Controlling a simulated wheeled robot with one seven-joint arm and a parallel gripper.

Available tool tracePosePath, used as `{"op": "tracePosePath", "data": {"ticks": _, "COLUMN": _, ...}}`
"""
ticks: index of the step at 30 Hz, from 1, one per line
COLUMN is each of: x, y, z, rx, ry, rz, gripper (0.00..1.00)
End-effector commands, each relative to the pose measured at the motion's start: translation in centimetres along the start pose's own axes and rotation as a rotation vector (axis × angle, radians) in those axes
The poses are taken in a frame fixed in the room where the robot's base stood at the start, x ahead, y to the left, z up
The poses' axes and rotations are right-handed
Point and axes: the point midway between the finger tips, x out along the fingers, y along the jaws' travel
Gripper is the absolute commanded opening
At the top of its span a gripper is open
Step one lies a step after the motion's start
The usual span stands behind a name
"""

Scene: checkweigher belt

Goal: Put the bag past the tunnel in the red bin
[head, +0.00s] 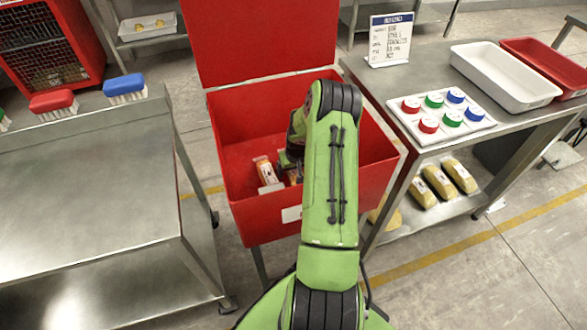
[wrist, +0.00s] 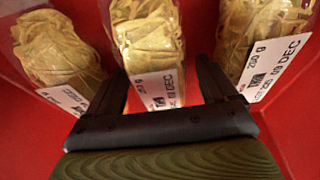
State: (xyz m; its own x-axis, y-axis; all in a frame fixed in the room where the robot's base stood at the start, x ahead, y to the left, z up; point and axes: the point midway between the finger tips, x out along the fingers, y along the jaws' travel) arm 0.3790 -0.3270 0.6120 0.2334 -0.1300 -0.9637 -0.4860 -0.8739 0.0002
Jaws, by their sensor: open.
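The red bin (head: 262,218) stands between two steel tables with its lid raised. My gripper (wrist: 163,68) is down inside it, open; in the head view my arm mostly hides it. In the wrist view three clear bags of yellow pasta with white labels lie on the red floor (wrist: 290,125). The middle bag (wrist: 150,45) has its label end between my fingers, which are not closed on it. The left bag (wrist: 50,50) and right bag (wrist: 262,40) lie just outside the fingers. One bag (head: 266,170) also shows in the head view. No tunnel is in view.
The right table (head: 362,78) carries a tray of coloured lids (head: 442,112), a white tray (head: 505,75), a red tray (head: 550,65) and a sign (head: 391,38). Several yellow packs (head: 440,182) lie on its shelf. The left table (head: 80,190) holds brushes at its back edge.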

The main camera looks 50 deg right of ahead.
Motion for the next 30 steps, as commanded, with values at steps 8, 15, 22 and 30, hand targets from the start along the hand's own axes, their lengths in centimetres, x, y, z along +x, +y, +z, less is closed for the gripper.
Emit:
{"op": "tracePosePath", "data": {"ticks": 8, "x": -5.8, "y": 0.1, "z": -0.3, "rx": -0.001, "ry": 0.004, "rz": 0.002, "gripper": 0.86}}
{"op": "tracePosePath", "data": {"ticks": 15, "x": -11.2, "y": 0.1, "z": -0.2, "rx": 0.0, "ry": 0.002, "rz": 0.002, "gripper": 0.86}}
{"op": "tracePosePath", "data": {"ticks": 22, "x": -14.9, "y": -1.9, "z": -0.7, "rx": -0.04, "ry": 0.013, "rz": 0.005, "gripper": 0.86}}
{"op": "tracePosePath", "data": {"ticks": 30, "x": -30.8, "y": -13.3, "z": 2.4, "rx": -0.249, "ry": 0.089, "rz": 0.01, "gripper": 0.86}}
